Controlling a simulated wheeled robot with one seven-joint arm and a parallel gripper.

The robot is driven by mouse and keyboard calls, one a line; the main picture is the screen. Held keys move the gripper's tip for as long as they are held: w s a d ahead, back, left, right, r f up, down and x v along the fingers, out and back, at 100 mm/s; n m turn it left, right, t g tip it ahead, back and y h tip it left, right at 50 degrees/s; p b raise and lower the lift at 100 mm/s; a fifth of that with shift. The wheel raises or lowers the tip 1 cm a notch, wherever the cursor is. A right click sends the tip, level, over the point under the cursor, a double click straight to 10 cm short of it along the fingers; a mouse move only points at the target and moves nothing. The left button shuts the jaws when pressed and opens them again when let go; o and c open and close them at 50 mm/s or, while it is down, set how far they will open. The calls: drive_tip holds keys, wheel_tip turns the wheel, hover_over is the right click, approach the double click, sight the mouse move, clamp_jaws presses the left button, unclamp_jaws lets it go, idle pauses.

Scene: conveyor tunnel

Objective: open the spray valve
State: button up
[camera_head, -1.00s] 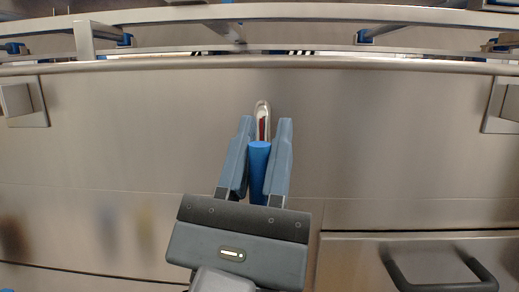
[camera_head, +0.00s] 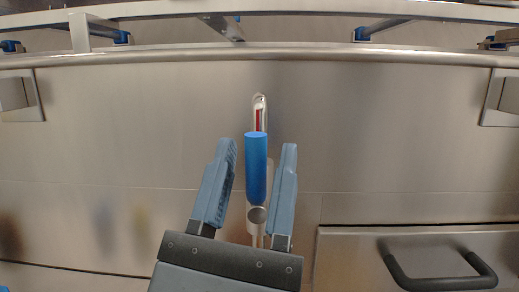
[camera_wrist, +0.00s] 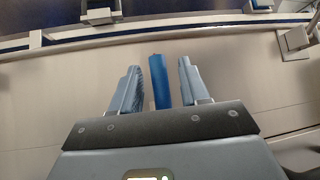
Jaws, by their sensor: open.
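The spray valve shows as a blue lever handle (camera_head: 256,168) in front of the steel wall panel. My gripper (camera_head: 258,148) is open, with one finger on each side of the handle and a visible gap on both sides. In the wrist view my gripper (camera_wrist: 159,64) is also open, and the blue handle (camera_wrist: 159,80) stands between the fingers. The lower part of the valve is partly hidden behind my gripper.
A clear gauge-like tube with a red strip (camera_head: 259,118) sits just above the handle. A drawer with a dark handle (camera_head: 440,270) is at the lower right. Steel rails (camera_head: 300,55) cross the top. The wall panel (camera_head: 400,140) beside the valve is bare.

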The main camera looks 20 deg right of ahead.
sight(254, 171)
drive_tip(key=shift+b+v, duration=0.4)
drive_tip(key=shift+v, duration=1.85)
drive_tip(key=s+d+f+m+g+y, duration=0.3)
drive_tip(key=s+d+f+m+y, duration=0.2)
drive_tip(key=s+f+m, duration=0.4)
drive_tip(key=s+d+f+m+g+y, duration=0.2)
drive_tip(key=s+d+f+m+y, duration=0.35)
drive_tip(key=f+m, duration=0.5)
drive_tip(key=s+d+f+m+g+y, duration=0.3)
drive_tip(key=s+d+f+m+y, duration=0.15)
drive_tip(key=s+f+m, duration=0.5)
wheel_tip(254, 171, up, 13)
drive_tip(key=p, duration=1.2)
drive_tip(key=shift+w+d+h, duration=0.3)
drive_tip(key=shift+w+d, duration=0.05)
drive_tip(key=shift+f, duration=0.1)
